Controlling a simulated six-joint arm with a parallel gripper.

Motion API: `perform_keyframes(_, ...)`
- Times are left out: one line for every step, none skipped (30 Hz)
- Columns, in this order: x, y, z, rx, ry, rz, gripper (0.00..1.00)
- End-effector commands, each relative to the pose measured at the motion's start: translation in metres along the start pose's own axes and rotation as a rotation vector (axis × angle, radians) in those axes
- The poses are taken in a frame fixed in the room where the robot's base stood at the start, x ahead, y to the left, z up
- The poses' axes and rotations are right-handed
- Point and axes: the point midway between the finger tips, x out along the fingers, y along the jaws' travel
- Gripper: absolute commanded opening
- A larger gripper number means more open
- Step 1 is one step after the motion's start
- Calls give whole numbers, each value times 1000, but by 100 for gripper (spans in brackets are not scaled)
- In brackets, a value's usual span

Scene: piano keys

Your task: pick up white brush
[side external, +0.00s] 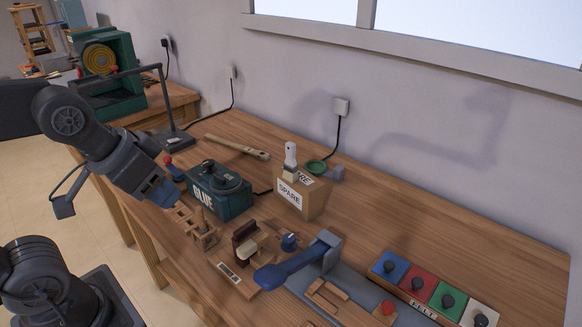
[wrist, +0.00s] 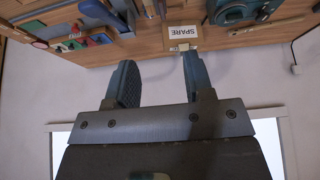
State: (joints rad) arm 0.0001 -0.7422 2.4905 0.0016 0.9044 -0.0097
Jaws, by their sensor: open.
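The white brush (side external: 290,155) stands upright at the cardboard box labelled SPARE (side external: 312,204), with its white end up. Whether it is in the box or behind its front edge is unclear. My gripper (side external: 172,198) is open and empty, to the left of the box and in front of the green GLUE pot, well apart from the brush. In the wrist view, my gripper's two fingers (wrist: 158,72) are spread. The SPARE label (wrist: 183,32) shows beyond them, upside down; the brush is hard to make out there.
The green GLUE pot (side external: 218,194) stands between my gripper and the box. A wooden-handled brush (side external: 235,146) lies behind it. A green dish (side external: 316,167) is by the box. Wooden parts (side external: 198,230), a blue lever (side external: 290,267) and colored felt blocks (side external: 432,290) occupy the front.

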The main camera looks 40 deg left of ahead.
Motion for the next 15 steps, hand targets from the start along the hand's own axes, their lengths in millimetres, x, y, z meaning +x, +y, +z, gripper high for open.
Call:
perform_keyframes(-2, 0, -6, -14, -5, -2, 48)
perform_keyframes(-3, 0, -11, -28, -12, -4, 48)
perform_keyframes(-5, -1, -20, -54, -22, -9, 48)
perform_keyframes(-7, -1, -29, -79, -31, -14, 48)
perform_keyframes(-8, -2, -39, -109, -42, -19, 48)
perform_keyframes(-10, -2, -54, -155, -58, -28, 48)
perform_keyframes(-12, -3, -66, -192, -69, -36, 48)
perform_keyframes(-12, -4, -79, -230, -84, -47, 48)
perform_keyframes(-12, -5, -95, -284, -100, -61, 48)
perform_keyframes(-11, -5, -108, -325, -112, -72, 48)
perform_keyframes(-10, -6, -120, -365, -122, -84, 48)
perform_keyframes(-7, -7, -136, -419, -136, -102, 48)
perform_keyframes(-5, -7, -148, -459, -147, -116, 48)
perform_keyframes(-2, -8, -159, -501, -156, -130, 48)
perform_keyframes(3, -9, -174, -555, -167, -150, 48)
